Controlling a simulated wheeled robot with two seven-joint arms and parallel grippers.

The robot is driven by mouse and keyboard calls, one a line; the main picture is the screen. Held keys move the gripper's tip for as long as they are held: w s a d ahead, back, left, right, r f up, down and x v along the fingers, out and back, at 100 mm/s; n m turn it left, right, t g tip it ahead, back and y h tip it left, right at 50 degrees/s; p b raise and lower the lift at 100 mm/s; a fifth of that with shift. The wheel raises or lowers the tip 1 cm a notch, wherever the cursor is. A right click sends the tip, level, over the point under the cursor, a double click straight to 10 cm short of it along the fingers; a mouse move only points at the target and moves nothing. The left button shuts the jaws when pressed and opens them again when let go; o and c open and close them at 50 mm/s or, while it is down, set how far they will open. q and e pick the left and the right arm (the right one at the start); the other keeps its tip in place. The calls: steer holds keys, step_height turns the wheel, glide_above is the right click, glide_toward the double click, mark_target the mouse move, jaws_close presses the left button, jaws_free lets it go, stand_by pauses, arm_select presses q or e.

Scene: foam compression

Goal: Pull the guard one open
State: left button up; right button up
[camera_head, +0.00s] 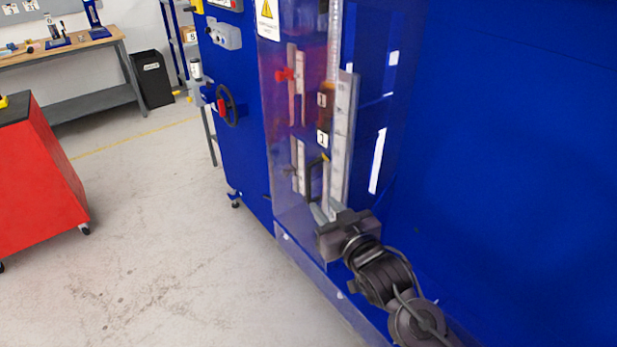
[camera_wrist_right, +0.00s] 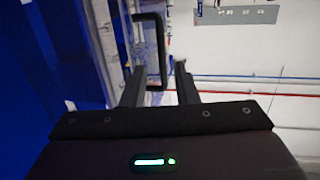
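The guard (camera_head: 290,200) is a clear panel on the front of the blue machine, and it looks closed. A white label (camera_head: 322,138) that seems to read 1 is beside its black bar handle (camera_head: 311,180). My right gripper (camera_head: 322,203) is just below the handle in the head view, with its fingers pointing up toward it. In the right wrist view the handle (camera_wrist_right: 161,40) stands ahead of the open gripper (camera_wrist_right: 158,68), its lower end between the two fingers. I cannot tell whether they touch it. My left gripper is not in view.
The blue machine (camera_head: 500,130) fills the right side. A black handwheel (camera_head: 228,105) sticks out from its left part. A red cabinet (camera_head: 40,185) stands at the left, and a workbench (camera_head: 60,55) is at the back. The grey floor between them is clear.

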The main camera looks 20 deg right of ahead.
mark_target(310, 179)
steer(key=shift+t+y, duration=0.4)
steer(key=shift+t, duration=0.3)
steer(key=w+r+p, duration=0.1)
steer(key=w, duration=0.1)
steer(key=w+p, duration=0.1)
steer(key=w, duration=0.2)
steer(key=w+a+r+p, duration=0.1)
steer(key=w, duration=0.1)
steer(key=shift+w+r, duration=0.3)
steer(key=shift+w, duration=0.05)
steer(key=shift+w+a+f, duration=0.1)
steer(key=shift+w+a, duration=0.05)
steer(key=shift+w, duration=0.25)
steer(key=shift+c, duration=0.4)
jaws_close()
